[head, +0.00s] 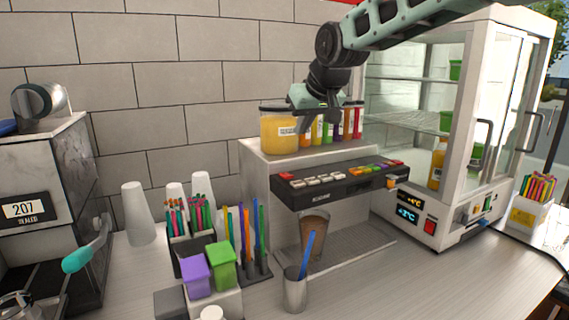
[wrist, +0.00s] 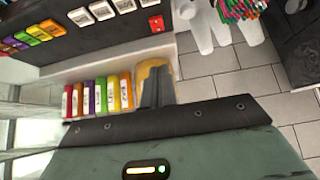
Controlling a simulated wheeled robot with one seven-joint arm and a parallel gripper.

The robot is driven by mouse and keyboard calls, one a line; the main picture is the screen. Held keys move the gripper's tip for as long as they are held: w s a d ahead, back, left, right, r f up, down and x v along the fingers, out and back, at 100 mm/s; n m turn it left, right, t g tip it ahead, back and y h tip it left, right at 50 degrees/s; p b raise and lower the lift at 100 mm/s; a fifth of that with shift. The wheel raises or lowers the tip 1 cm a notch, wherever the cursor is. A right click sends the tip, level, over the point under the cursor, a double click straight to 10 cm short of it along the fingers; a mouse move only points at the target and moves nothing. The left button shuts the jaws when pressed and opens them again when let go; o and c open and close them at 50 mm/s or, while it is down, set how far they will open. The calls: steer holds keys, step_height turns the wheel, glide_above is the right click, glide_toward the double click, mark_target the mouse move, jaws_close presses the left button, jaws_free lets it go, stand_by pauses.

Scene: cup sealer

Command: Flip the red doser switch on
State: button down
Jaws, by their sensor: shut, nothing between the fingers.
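The doser is a dark panel (head: 335,182) on the front of a pale stepped housing, with rows of pale and coloured buttons. A small red switch (head: 286,176) sits at its left end; in the wrist view it shows as a red square (wrist: 156,23) beside the pale buttons. Whether it is on or off is too small to tell. My gripper (head: 306,128) is above the housing's top, behind the panel, in front of the jar and bottles. It is shut and empty. In the wrist view its fingers (wrist: 157,92) point toward the panel, apart from the switch.
A yellow jar (head: 279,132) and several coloured bottles (head: 346,122) stand on the housing's top. A glass-doored fridge (head: 463,130) is at the right, with its own red switch (head: 429,227). Straws, white cups (head: 137,214) and a metal cup (head: 295,290) stand around the counter.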

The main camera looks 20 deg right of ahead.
steer(key=p, duration=0.4)
glide_above(289, 176)
steer(key=f, duration=0.7)
steer(key=shift+s+d+f, duration=0.1)
steer(key=shift+s+f, duration=0.05)
steer(key=shift+s, duration=0.15)
step_height(289, 176, down, 3)
steer(key=shift+s+f+p, duration=0.1)
steer(key=shift+f+p, duration=0.1)
steer(key=shift+p, duration=0.65)
steer(key=shift+f, duration=0.6)
steer(key=shift+f, duration=0.1)
steer(key=shift+s+f+b, duration=0.15)
steer(key=shift+f+b, duration=0.35)
steer(key=shift+b, duration=0.25)
steer(key=shift+r+p, duration=0.3)
steer(key=shift+p, duration=0.05)
steer(key=shift+r, duration=0.1)
steer(key=shift+r+p, duration=0.45)
steer(key=shift+r, duration=0.3)
